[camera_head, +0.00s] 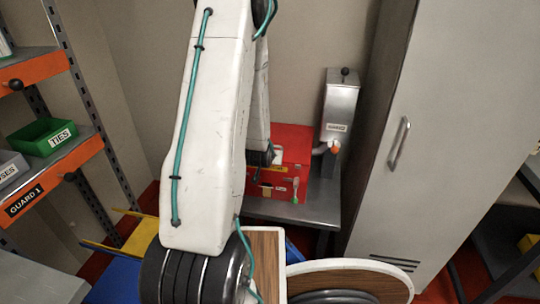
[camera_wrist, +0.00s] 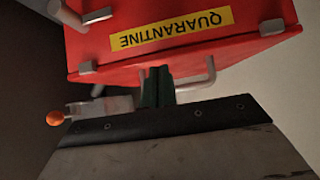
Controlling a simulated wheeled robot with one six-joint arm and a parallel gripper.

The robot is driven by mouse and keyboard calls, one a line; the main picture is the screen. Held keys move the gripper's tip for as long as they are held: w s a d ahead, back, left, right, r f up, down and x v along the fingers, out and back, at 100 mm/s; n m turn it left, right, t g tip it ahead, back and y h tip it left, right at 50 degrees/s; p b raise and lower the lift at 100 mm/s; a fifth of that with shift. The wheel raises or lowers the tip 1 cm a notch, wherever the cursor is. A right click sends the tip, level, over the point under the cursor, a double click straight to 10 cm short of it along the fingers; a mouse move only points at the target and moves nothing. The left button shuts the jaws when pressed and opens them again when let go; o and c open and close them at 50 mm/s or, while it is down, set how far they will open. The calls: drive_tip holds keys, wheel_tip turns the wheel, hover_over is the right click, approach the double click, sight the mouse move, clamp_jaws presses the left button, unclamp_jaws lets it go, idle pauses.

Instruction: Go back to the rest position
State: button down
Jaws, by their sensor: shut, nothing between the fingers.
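My gripper shows in the wrist view (camera_wrist: 157,75) with its two dark fingers together and nothing between them. The fingers point at the front of a red box (camera_wrist: 200,60) with a yellow QUARANTINE label, which appears upside down there. They overlap the box's grey handle in the picture; whether they touch it I cannot tell. In the head view the red box (camera_head: 290,150) stands on a grey metal bench (camera_head: 325,205). My large white arm link hides part of the box and most of my gripper.
A metal dispenser (camera_head: 341,105) with an orange tip stands right of the box. A tall grey cabinet (camera_head: 455,110) is at right. An orange-edged shelf rack (camera_head: 35,70) with a green TIES bin (camera_head: 42,137) is at left. A wood-topped round piece (camera_head: 385,280) is in front.

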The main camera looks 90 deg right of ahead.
drive_tip(key=w+a+f, duration=0.1)
drive_tip(key=a+f, duration=0.1)
drive_tip(key=a, duration=0.6)
drive_tip(key=shift+w+f, duration=0.25)
drive_tip(key=shift+f, duration=0.15)
